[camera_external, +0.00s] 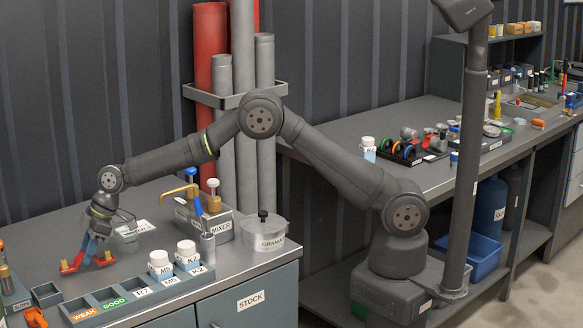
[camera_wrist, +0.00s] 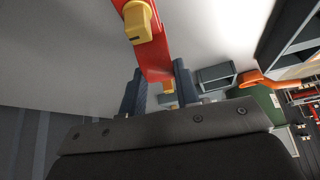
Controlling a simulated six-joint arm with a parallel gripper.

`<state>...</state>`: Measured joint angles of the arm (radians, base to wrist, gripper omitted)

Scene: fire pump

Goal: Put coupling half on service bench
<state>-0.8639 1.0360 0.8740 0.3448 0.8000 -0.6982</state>
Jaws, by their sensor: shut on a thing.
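My gripper (camera_external: 90,257) is low over the near left bench, pointing down, shut on a red bar-shaped piece (camera_external: 70,268). In the wrist view the red piece (camera_wrist: 154,62) lies between the two dark blue-grey fingers of my gripper (camera_wrist: 160,85). It carries a yellow block (camera_wrist: 140,22), with a smaller yellow bit showing between the fingers. I cannot tell whether this piece is the coupling half, nor whether it touches the bench top (camera_external: 150,247). Red and grey round fittings (camera_external: 410,133) stand on the far right bench (camera_external: 320,170), too small to identify.
A bin row (camera_external: 143,292) with white-capped jars (camera_external: 186,252) lines the near bench's front. A MIXER box (camera_external: 220,226), a brass tap (camera_external: 180,190) and a lidded grey pot (camera_external: 264,232) stand right of my gripper. The far bench has free room at its left end.

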